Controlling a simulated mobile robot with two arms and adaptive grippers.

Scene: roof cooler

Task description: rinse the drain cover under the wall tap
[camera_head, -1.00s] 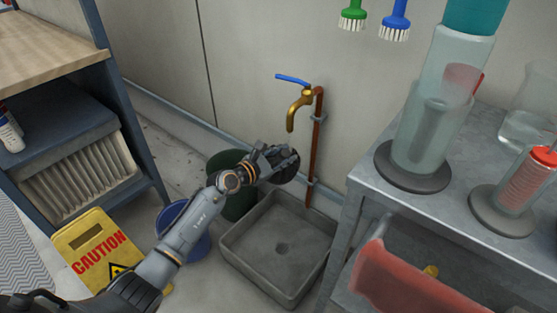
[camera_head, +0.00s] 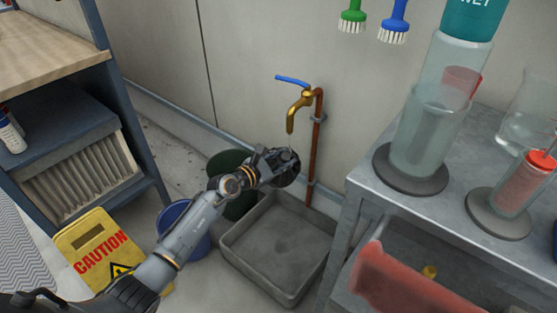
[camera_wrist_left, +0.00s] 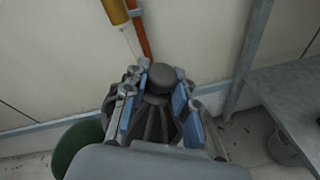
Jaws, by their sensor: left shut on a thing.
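My left gripper (camera_head: 272,164) is shut on the dark round drain cover (camera_head: 288,171), above the back edge of the grey sink basin (camera_head: 235,238). The wrist view shows the cover's ribbed dark body and round knob (camera_wrist_left: 166,78) between the blue-padded fingers; the fingers hide part of it. The brass wall tap (camera_head: 296,108) with its blue lever (camera_head: 291,79) is just above the gripper. In the wrist view a thin pale streak (camera_wrist_left: 131,42), like water, runs down from the tap spout (camera_wrist_left: 114,10) towards the cover. My right gripper is not in view.
A dark green bin (camera_head: 238,204) and a blue bucket (camera_head: 190,238) stand left of the basin. A metal table (camera_head: 468,162) with glass cylinders stands close on the right. Brushes (camera_head: 394,25) hang above.

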